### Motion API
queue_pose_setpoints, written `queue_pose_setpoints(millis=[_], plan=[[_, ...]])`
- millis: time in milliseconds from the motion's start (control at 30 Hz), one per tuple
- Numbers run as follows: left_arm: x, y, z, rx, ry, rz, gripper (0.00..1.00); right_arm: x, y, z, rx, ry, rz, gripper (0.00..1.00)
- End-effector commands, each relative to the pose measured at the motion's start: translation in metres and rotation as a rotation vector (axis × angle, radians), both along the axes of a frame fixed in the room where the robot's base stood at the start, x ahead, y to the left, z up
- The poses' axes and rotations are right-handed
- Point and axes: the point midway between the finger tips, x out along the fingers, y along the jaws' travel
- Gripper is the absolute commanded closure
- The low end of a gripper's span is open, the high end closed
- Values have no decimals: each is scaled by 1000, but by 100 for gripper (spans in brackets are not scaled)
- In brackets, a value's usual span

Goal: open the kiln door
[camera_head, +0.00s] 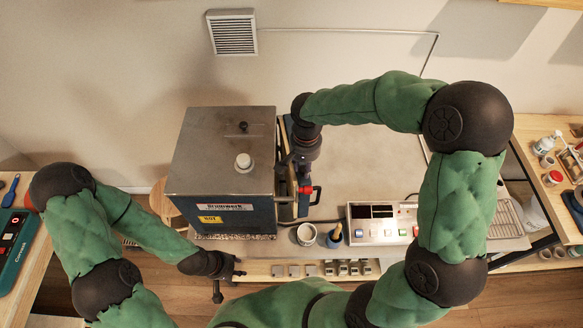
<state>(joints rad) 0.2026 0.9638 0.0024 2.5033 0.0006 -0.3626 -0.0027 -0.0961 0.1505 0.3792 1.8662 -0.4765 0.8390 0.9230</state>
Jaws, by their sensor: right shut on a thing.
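The kiln (222,150) is a box with a grey metal top and a dark blue front with a white label and a yellow "HOT" label. The kiln door (285,205) shows as a narrow upright panel along its right side; I cannot tell how far it stands from the body. A black handle (317,195) with a red part sticks out to its right. My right gripper (303,184) reaches down at the door and is shut on the handle, its fingers partly hidden. My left gripper (230,280) is low in front of the kiln, open and empty.
A control box (381,224) with buttons stands on the table right of the door. The grey tabletop (365,165) behind is clear.

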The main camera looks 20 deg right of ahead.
Motion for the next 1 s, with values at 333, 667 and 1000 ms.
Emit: queue_pose_setpoints(millis=[333,667,1000], plan=[[0,0,2,0,0,0,60,14,-85,-1,-1,4,303,100],[0,0,11,0,0,0,60,52,-157,0,-1,4,612,100],[0,0,23,0,0,0,60,109,-212,-1,0,4,917,100]])
